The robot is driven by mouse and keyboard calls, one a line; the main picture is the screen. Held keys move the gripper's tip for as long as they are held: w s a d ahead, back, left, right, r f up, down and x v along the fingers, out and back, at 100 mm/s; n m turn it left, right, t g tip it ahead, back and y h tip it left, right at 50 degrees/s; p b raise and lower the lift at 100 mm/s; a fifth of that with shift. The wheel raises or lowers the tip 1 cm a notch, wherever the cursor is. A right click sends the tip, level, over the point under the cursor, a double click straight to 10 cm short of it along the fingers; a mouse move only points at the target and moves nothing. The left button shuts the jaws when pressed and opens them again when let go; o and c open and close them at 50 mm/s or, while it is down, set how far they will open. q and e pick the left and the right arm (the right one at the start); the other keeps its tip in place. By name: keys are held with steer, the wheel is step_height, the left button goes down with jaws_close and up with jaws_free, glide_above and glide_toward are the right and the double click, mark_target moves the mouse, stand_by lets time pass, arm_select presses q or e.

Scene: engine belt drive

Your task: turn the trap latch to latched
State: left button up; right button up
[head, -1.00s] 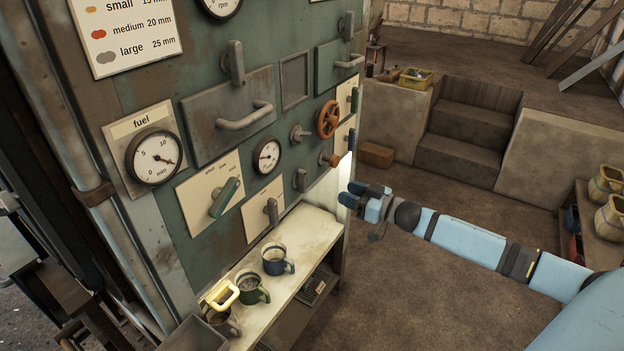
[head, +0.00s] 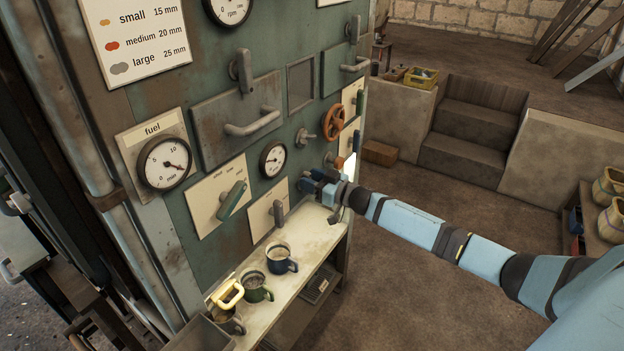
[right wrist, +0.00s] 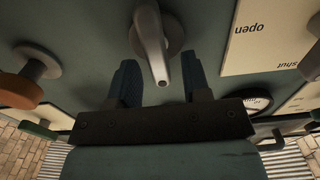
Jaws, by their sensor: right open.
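A short grey lever on a round hub (right wrist: 150,35) shows in the right wrist view on the green panel, between an orange knob and an open/shut plate. No label saying trap is readable beside it. My right gripper (head: 312,181) is at the panel in the head view, covering this lever. In the right wrist view its two dark blue fingers (right wrist: 158,80) are apart, one on each side of the lever's free end. I cannot tell whether they touch it. Two other grey latches, the left one (head: 241,68) and the right one (head: 355,28), stand by hatch doors. My left gripper is not in view.
The orange handwheel (head: 333,122) and orange knob (right wrist: 20,85) are close to the gripper. The green-handled lever (head: 232,199) and open/shut lever (head: 278,212) are left of it. A shelf (head: 318,236) below holds several mugs.

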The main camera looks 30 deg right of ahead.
jaws_close()
steer(key=shift+a+n, duration=0.1)
steer(key=shift+n, duration=0.3)
steer(key=shift+s+a+f+n+b, duration=0.1)
steer(key=shift+a+f+n+b, duration=0.55)
steer(key=shift+n, duration=2.2)
steer(key=shift+s+d+f+n+b, duration=0.15)
steer(key=shift+n+b, duration=1.15)
steer(key=shift+n, duration=1.5)
steer(key=shift+s+a+f+n+b, duration=0.2)
steer(key=shift+n+b, duration=0.75)
steer(key=shift+n, duration=1.9)
steer(key=shift+a, duration=0.15)
steer(key=shift+n, duration=0.3)
jaws_free()
